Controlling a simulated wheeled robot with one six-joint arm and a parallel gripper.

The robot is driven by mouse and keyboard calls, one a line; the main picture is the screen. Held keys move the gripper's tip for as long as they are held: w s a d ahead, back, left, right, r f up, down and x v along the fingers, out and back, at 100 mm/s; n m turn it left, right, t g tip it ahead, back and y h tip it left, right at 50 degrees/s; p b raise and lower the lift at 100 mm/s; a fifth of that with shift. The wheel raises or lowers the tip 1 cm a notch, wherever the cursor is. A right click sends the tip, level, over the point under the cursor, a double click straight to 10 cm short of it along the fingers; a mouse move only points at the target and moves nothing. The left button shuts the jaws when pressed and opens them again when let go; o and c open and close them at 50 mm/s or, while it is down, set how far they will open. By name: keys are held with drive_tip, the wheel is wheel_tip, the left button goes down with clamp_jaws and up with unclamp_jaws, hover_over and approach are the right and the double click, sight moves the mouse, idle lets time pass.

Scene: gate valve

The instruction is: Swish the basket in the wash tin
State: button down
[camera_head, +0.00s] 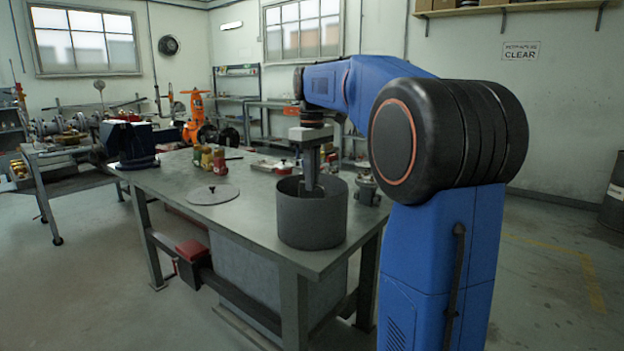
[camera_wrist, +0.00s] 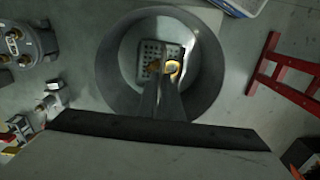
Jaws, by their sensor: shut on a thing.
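The wash tin (camera_head: 312,218) is a wide, dark grey, open-topped cylinder near the front right edge of the workbench. My gripper (camera_head: 311,186) points down into it from above, with its finger ends inside the rim. In the wrist view, the tin (camera_wrist: 112,70) surrounds my gripper (camera_wrist: 168,84). The basket (camera_wrist: 151,58) shows there as a pale, perforated square inside the tin, with a brass ring-shaped part (camera_wrist: 172,68) in it. My fingers are shut on the basket, and they hide part of it. I cannot tell whether the basket touches the tin's bottom.
On the workbench (camera_head: 255,212), a round flat lid (camera_head: 214,194) lies left of the tin. A metal fitting (camera_head: 367,189) stands close to the tin's right. A dark vise (camera_head: 130,142) is at the far left corner.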

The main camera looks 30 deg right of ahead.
drive_tip(key=shift+f, duration=0.55)
drive_tip(key=shift+r, duration=0.8)
idle(4.9)
